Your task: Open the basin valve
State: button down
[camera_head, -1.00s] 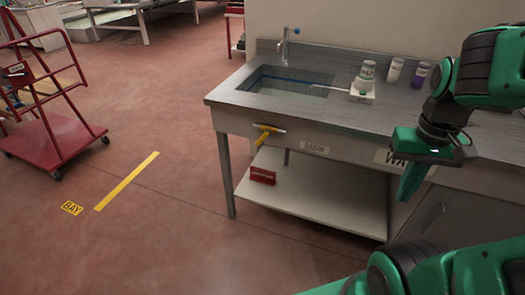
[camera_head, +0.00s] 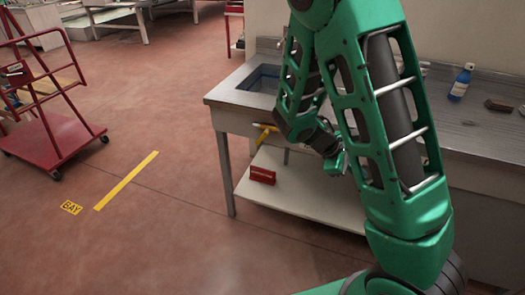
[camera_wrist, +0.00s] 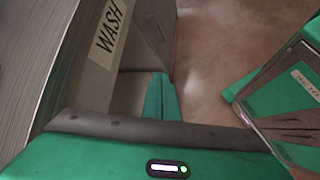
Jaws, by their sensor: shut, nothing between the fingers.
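The basin valve's yellow handle (camera_head: 264,134) is on the front of the bench below the basin (camera_head: 262,80), at the left in the head view. It is tilted, and my arm covers its right side. My gripper (camera_wrist: 161,98) shows in the wrist view, its green fingers shut together and empty. It is in front of the bench, near a WASH label (camera_wrist: 109,33). The valve does not show in the wrist view.
A red block (camera_head: 262,175) sits on the lower shelf (camera_head: 300,205). A red cart (camera_head: 50,145) stands at left. The floor in front of the bench's left end is clear.

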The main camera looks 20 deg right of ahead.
aim_at(261, 138)
jog(key=w+a+f+n+t+h, duration=0.2)
jog(key=w+a+f+n+t, duration=0.2)
jog(key=w+a+n+t, duration=0.55)
jog(key=w+a+f+n+t+h, duration=0.2)
jog(key=w+a+f+n+t, duration=0.4)
jog(key=n, duration=0.7)
jog(key=w+a+f+n+t+y, duration=0.2)
jog(key=a+n+t+y, duration=0.2)
jog(key=a+n, duration=0.5)
jog(key=shift+w+f+n+y, duration=0.2)
jog(key=shift+n+y, duration=0.4)
jog(key=shift+n, duration=0.35)
jog(key=shift+w+t, duration=0.1)
jog(key=shift+t, duration=0.15)
jog(key=w+d+r, duration=0.1)
jog(key=w+r, duration=0.2)
jog(key=w, duration=0.8)
jog(key=shift+r, duration=0.25)
jog(key=shift+s+d, duration=0.1)
jog(key=shift+d, duration=0.1)
